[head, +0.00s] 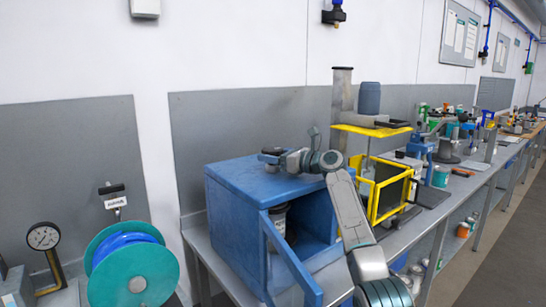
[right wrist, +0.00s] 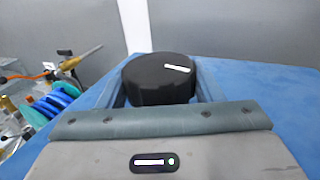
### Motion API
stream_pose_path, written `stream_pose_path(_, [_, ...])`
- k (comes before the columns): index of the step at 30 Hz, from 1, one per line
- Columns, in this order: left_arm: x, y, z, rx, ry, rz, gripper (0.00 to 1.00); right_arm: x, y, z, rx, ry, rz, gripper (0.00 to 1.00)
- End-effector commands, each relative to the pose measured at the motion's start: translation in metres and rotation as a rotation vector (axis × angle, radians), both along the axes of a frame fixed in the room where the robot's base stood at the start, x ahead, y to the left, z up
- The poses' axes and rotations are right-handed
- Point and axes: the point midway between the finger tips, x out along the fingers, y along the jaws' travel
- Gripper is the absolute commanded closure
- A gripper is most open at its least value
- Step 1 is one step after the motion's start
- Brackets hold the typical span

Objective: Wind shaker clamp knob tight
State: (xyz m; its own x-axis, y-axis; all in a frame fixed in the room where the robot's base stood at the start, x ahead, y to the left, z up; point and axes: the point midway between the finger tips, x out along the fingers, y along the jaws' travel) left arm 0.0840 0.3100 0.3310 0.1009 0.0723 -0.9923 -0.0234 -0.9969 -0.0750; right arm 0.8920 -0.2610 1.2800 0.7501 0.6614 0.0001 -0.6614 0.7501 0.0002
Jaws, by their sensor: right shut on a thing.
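The blue shaker box (head: 235,205) stands on the grey bench with its front open. A dark can (head: 279,218) with a pale label is inside it, partly hidden by the blue front frame. The black clamp knob (head: 270,151) sits on the box's blue top; in the right wrist view the knob (right wrist: 160,79) has a white mark on its upper face. My right gripper (head: 278,157) is shut on the knob, with a finger at each side of it in the right wrist view. My left gripper is not in view.
A teal reel with blue hose (head: 132,270) and a round gauge (head: 43,237) stand to the left. A yellow-framed machine (head: 388,190) stands close right of the box, near my right arm. More tools line the bench (head: 465,185) further back.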

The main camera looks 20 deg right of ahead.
Motion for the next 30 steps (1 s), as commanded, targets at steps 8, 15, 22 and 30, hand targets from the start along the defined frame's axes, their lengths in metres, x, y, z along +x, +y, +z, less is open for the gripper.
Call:
stream_pose_path(8, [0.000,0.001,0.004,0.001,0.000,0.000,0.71,0.001,-0.002,0.001,0.002,0.003,0.169,0.63])
stream_pose_path(15, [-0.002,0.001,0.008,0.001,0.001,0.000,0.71,0.001,-0.001,0.001,0.002,0.003,0.258,0.63])
stream_pose_path(22, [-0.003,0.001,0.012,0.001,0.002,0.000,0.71,0.001,-0.001,0.001,0.001,0.002,0.322,0.63])
stream_pose_path(30, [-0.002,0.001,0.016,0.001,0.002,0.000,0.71,0.001,-0.002,0.001,0.001,0.002,0.377,0.63])
